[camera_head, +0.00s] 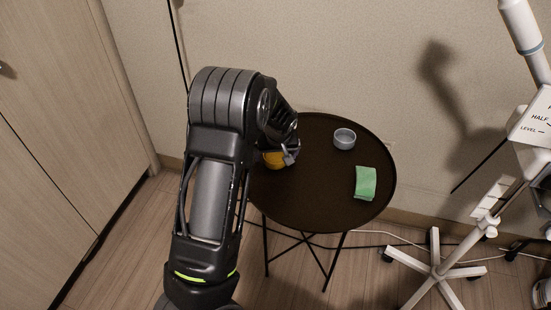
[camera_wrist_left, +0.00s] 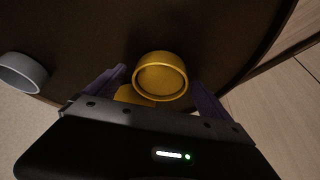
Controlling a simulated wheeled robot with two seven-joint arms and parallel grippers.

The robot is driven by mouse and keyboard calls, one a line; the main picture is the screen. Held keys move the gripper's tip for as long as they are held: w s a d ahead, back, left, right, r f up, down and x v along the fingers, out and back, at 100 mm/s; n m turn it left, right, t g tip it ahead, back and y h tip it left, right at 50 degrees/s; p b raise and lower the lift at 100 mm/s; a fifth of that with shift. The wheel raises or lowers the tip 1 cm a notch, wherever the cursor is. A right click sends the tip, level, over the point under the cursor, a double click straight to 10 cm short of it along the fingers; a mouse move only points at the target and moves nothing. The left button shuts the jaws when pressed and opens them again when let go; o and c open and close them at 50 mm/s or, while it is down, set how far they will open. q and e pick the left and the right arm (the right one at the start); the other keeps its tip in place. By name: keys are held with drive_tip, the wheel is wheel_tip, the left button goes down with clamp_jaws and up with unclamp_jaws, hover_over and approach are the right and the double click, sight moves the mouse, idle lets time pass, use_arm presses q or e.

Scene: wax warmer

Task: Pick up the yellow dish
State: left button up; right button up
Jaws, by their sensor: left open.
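The yellow dish (camera_wrist_left: 162,78) is a small round cup on the dark round table (camera_wrist_left: 85,45). In the wrist view it lies just ahead of and between the spread purple fingers of my left gripper (camera_wrist_left: 160,88), which is open. A second yellow patch (camera_wrist_left: 130,96) shows beside it, partly hidden by the gripper body. In the head view the yellow dish (camera_head: 272,159) is partly covered by my left gripper (camera_head: 290,157) at the left side of the table (camera_head: 310,205). I cannot tell whether the fingers touch it. My right gripper is out of view.
A grey cup (camera_head: 344,138) stands at the back of the table, and it also shows in the wrist view (camera_wrist_left: 20,75). A green cloth (camera_head: 365,183) lies at the right. A white wheeled stand (camera_head: 434,262) is right of the table. The wall (camera_head: 340,50) is close behind.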

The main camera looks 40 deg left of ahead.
sight(276, 155)
use_arm(q)
drive_tip(key=shift+c, duration=0.2)
drive_tip(key=c, duration=1.4)
drive_tip(key=shift+r, duration=0.15)
drive_tip(key=shift+c, duration=0.2)
drive_tip(key=shift+r, duration=0.5)
drive_tip(key=shift+v, duration=1.25)
drive_tip(key=s+d, duration=1)
drive_tip(key=s, duration=0.1)
drive_tip(key=shift+s+d, duration=0.25)
drive_tip(key=shift+d, duration=0.05)
drive_tip(key=shift+s+d, duration=0.5)
drive_tip(key=shift+s, duration=0.1)
